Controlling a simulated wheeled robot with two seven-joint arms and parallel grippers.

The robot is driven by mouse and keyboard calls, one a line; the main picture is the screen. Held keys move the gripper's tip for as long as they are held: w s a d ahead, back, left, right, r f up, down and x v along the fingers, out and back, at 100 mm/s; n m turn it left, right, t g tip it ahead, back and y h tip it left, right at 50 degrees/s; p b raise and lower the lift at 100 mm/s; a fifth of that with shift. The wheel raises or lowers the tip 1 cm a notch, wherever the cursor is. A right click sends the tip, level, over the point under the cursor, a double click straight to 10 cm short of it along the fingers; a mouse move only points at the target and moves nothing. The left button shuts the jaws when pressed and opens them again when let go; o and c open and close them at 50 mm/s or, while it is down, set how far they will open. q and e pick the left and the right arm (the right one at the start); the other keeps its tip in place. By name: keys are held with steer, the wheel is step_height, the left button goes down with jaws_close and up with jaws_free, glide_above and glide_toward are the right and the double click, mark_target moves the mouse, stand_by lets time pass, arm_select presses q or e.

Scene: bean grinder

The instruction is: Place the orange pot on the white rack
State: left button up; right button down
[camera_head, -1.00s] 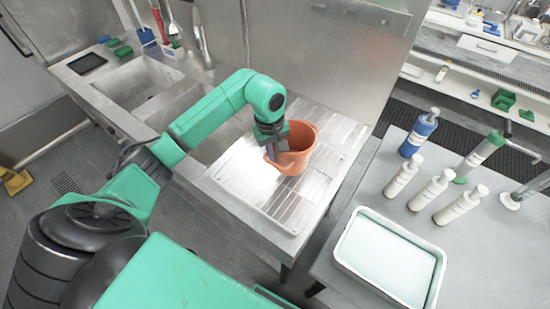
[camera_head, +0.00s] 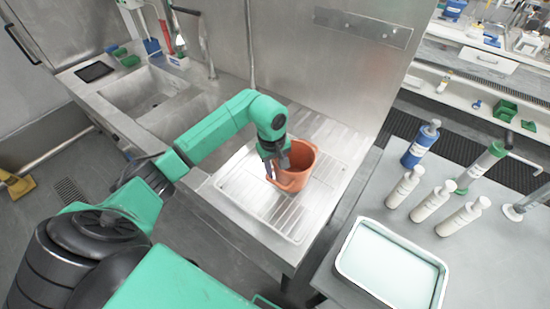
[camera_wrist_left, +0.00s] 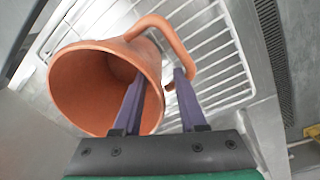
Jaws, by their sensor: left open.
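The orange pot (camera_head: 303,160) stands on the white rack (camera_head: 243,203), at the rack's back right part, in the head view. Its curved handle (camera_head: 288,184) faces the front left. My left gripper (camera_head: 275,169) is at the pot's left rim, with its fingers open. In the left wrist view, the pot (camera_wrist_left: 85,88) shows its open mouth. The left gripper (camera_wrist_left: 160,73) has one finger over the mouth and the other outside the wall, near the handle (camera_wrist_left: 178,40). Rack wires (camera_wrist_left: 212,40) show behind. The right gripper is not in view.
A sink (camera_head: 150,95) lies left of the rack. A steel wall (camera_head: 320,75) rises behind. On the right table stand a blue bottle (camera_head: 420,145), several white bottles (camera_head: 432,203) and a pale tray (camera_head: 390,262). The rack's front left part is bare.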

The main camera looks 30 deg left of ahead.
arm_select(q)
steer(key=r+b, duration=0.1)
steer(key=r, duration=0.2)
steer(key=r+b, duration=0.1)
steer(key=r, duration=0.2)
steer(key=r+b, duration=0.1)
steer(key=r, duration=0.2)
steer(key=shift+s+a+r, duration=0.25)
steer(key=shift+s+r, duration=0.1)
steer(key=shift+r, duration=0.3)
